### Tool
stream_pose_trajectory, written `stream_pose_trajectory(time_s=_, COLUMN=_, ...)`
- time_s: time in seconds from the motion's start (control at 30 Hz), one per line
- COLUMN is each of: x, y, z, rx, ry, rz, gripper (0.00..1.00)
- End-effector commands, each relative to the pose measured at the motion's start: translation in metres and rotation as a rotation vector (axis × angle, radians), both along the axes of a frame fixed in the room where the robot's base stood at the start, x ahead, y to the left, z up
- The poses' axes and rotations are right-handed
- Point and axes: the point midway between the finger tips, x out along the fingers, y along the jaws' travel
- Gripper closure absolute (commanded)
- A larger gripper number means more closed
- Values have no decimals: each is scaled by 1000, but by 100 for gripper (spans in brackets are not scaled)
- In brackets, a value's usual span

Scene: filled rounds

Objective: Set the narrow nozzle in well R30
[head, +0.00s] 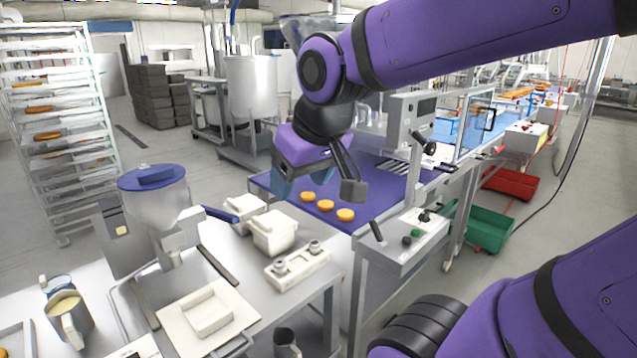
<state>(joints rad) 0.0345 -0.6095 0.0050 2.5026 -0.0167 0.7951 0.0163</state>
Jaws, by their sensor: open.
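A pale block (298,268) on the steel table bears two small grey metal pieces that look like nozzles, a left one (279,266) and a right one (314,247). I cannot tell which is the narrow nozzle. No label R30 can be read, and the wells are too small to make out. My gripper (318,188) is open and empty, with its fingers spread above the blue conveyor belt, beyond the block and above it in the picture.
Several orange rounds (326,205) lie on the blue belt (372,172) below my gripper. White lidded tubs (274,232) stand behind the block. A hopper machine (160,200) stands left, with a pale square tray (208,312) in front. A control box (405,240) stands right.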

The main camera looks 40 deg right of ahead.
Motion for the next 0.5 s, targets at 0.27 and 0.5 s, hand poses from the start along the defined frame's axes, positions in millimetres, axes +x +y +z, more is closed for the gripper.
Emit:
stream_pose_trajectory(time_s=0.27, x=-47, y=10, z=10, rx=13, ry=-9, rz=37, gripper=34)
stream_pose_trajectory(time_s=0.5, x=-51, y=11, z=11, rx=15, ry=-7, rz=40, gripper=34)
